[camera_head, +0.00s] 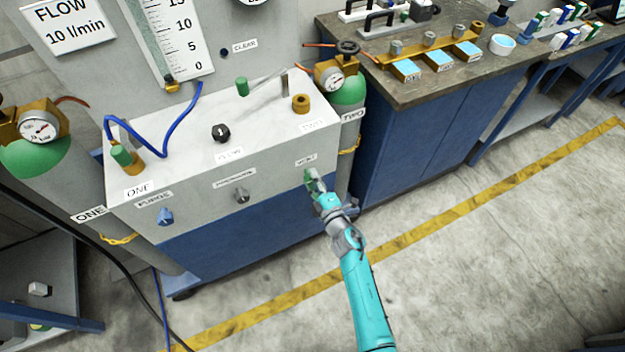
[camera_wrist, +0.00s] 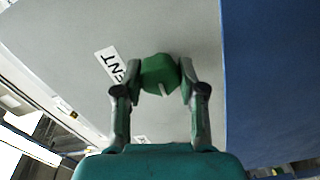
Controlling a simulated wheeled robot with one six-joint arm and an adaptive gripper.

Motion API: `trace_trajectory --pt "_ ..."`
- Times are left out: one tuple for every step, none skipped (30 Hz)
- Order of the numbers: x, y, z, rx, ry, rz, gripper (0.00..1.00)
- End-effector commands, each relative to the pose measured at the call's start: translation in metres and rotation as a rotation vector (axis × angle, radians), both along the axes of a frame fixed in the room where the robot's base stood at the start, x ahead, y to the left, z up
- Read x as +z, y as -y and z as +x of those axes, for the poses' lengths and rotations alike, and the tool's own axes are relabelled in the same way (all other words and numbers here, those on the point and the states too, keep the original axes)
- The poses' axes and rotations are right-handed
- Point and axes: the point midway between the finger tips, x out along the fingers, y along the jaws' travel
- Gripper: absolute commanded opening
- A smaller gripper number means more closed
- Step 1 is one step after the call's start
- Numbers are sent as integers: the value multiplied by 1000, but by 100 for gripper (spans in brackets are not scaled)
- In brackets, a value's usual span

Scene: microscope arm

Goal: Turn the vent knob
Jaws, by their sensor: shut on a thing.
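The vent knob (camera_wrist: 160,73) is green with a pale pointer mark, on the grey front panel (camera_wrist: 75,50) beside a white label that reads partly "NT" in the wrist view. My gripper (camera_wrist: 160,88) has one finger on each side of the knob and is shut on it. In the head view my gripper (camera_head: 313,183) reaches the right end of the cabinet's front face, just below the vent label (camera_head: 305,161). The knob is mostly hidden by the fingers there.
A blue purge knob (camera_head: 166,216) and a grey knob (camera_head: 241,195) sit left on the same front. A black flow knob (camera_head: 221,133) is on top. Gas cylinders stand at both sides. A workbench (camera_head: 440,85) is at right; the floor in front is clear.

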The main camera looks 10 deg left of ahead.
Motion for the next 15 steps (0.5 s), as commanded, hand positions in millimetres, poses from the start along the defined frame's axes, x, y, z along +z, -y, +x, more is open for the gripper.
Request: trace_trajectory --pt "0 -1 -1 3 0 0 5" --pt "0 -1 -1 3 0 0 5" --pt "0 -1 -1 3 0 0 45" --pt "0 -1 -1 3 -1 1 52" --pt "0 -1 -1 3 -1 1 60" --pt "0 -1 -1 2 -1 1 65" --pt "0 -1 -1 2 -1 1 65" --pt "0 -1 -1 2 -1 1 65" --pt "0 -1 -1 2 -1 1 65" --pt "0 -1 -1 2 -1 1 65" --pt "0 -1 -1 2 -1 1 65" --pt "0 -1 0 1 -1 0 65" --pt "0 -1 0 1 0 1 65" --pt "0 0 0 1 -1 0 65" --pt "0 0 -1 1 -1 0 65"
